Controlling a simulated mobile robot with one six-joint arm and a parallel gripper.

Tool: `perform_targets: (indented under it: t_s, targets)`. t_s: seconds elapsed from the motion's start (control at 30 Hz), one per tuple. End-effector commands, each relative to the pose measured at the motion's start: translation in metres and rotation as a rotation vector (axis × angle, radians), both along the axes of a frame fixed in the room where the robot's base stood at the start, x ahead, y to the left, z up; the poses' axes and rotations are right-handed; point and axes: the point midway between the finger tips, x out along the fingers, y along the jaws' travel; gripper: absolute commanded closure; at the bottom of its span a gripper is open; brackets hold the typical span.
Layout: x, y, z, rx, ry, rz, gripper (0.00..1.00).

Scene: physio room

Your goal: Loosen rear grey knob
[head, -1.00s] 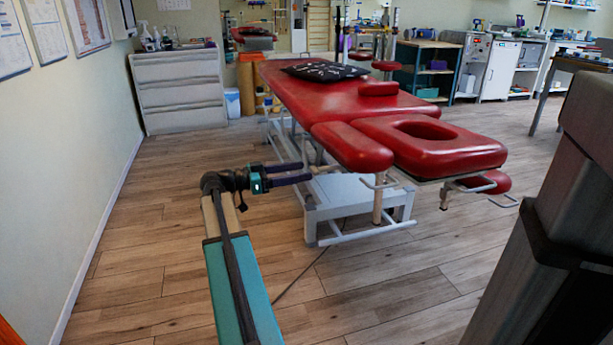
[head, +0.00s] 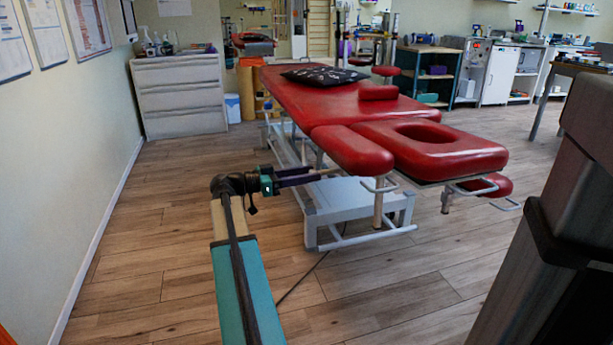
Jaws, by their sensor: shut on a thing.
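The red treatment table (head: 320,95) stands on a pale metal frame (head: 350,196), with its face-hole headrest (head: 430,160) towards me. My gripper (head: 317,175) is at the near left side of the table, below the red side pad (head: 352,150). Its dark fingers are closed together on a small grey knob, which they almost wholly hide. A short pale rod shows just right of the fingertips, under the pad. The knob's shape and its turn cannot be made out.
A black patterned cushion (head: 325,73) lies on the table. A grey drawer cabinet (head: 180,95) stands by the left wall. Wooden floor (head: 150,260) is clear left of the table. A cable (head: 302,278) runs along the floor.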

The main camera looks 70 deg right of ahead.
Motion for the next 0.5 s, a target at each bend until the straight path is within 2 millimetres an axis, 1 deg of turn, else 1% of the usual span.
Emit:
perform_targets:
  t_s: [0.03,0.27,0.5]
  targets:
    - [-0.0035,0.0016,-0.0004,0.002,-0.001,-0.018,0.8]
    - [-0.0055,-0.0028,0.0012,0.022,0.016,-0.023,0.8]
    - [-0.0061,-0.0044,0.0037,0.089,0.073,-0.023,0.8]
